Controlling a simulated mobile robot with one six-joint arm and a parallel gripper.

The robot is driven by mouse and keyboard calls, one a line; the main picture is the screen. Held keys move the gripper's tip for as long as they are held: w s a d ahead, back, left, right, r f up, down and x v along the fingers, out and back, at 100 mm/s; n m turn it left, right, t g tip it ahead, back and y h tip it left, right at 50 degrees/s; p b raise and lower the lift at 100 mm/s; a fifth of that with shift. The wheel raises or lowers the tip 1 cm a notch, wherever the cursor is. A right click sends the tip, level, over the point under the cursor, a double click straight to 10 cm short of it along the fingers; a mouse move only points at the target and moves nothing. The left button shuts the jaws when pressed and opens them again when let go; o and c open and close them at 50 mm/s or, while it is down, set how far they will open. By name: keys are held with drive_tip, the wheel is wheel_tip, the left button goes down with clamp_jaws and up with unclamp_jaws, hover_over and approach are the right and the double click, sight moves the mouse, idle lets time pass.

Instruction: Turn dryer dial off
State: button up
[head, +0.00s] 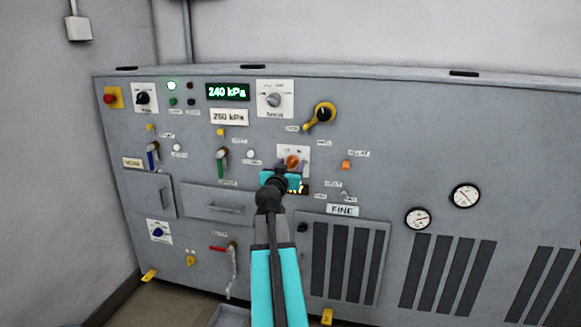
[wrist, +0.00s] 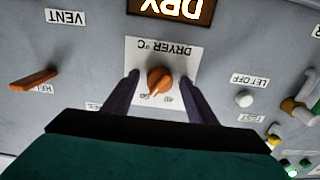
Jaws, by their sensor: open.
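The dryer dial is an orange knob (wrist: 160,80) on a white plate (wrist: 143,60) marked "DRYER °C", upside down in the wrist view. A pale pointer line on the knob points down the picture, a little left, near the "60" mark. In the head view the knob (head: 292,161) shows just above my gripper (head: 289,168), partly hidden by it. In the wrist view the two dark fingers of my gripper (wrist: 160,82) are open, one on each side of the knob, with gaps between them and it. A lit "DRY" display (wrist: 172,8) is beyond the plate.
The grey panel (head: 400,130) also carries a yellow-and-black rotary handle (head: 320,115), a 240 kPa display (head: 227,92) and several other controls.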

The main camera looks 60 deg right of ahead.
drive_tip(key=c, duration=1.1)
drive_tip(key=shift+o, duration=0.2)
